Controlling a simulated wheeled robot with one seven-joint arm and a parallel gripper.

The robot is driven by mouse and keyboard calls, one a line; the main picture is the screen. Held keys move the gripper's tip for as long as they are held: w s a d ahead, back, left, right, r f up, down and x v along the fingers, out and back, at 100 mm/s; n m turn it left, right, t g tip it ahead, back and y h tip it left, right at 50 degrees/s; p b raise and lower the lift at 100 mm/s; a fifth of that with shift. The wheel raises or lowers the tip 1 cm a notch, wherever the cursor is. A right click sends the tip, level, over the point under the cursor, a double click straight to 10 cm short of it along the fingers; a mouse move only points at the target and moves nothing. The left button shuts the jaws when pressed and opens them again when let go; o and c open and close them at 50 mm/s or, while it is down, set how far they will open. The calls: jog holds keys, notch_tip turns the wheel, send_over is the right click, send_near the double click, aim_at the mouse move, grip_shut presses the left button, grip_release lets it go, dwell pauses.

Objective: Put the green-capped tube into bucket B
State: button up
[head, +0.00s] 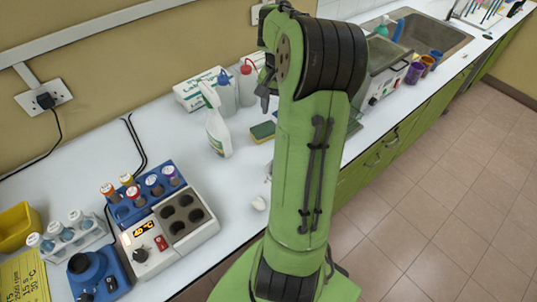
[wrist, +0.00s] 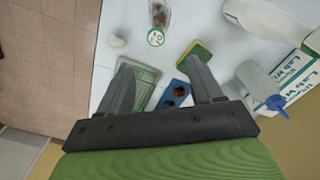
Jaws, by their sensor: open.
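In the wrist view a clear tube with brown contents (wrist: 159,14) and a green-and-white cap (wrist: 156,38) is on the white bench, beyond my fingertips. My gripper (wrist: 164,75) is open, with its two fingers spread and nothing held between them.
A mesh-topped tray (wrist: 146,85) lies behind the left finger. A sponge (head: 263,132), a spray bottle (head: 218,130) and a small white object (head: 259,203) stand nearby. A blue rack of capped tubes (head: 128,214) and a heater block (head: 140,256) occupy the left bench.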

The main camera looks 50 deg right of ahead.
jog(key=f, duration=0.5)
jog(key=f+b, duration=0.1)
jog(key=f, duration=0.4)
jog(key=f+b, duration=0.1)
jog(key=f, duration=0.5)
jog(key=shift+s+d, duration=0.25)
jog(key=shift+s, duration=0.15)
jog(key=shift+r, duration=0.15)
grip_shut()
notch_tip(320, 180, up, 10)
jog(key=shift+p, duration=0.65)
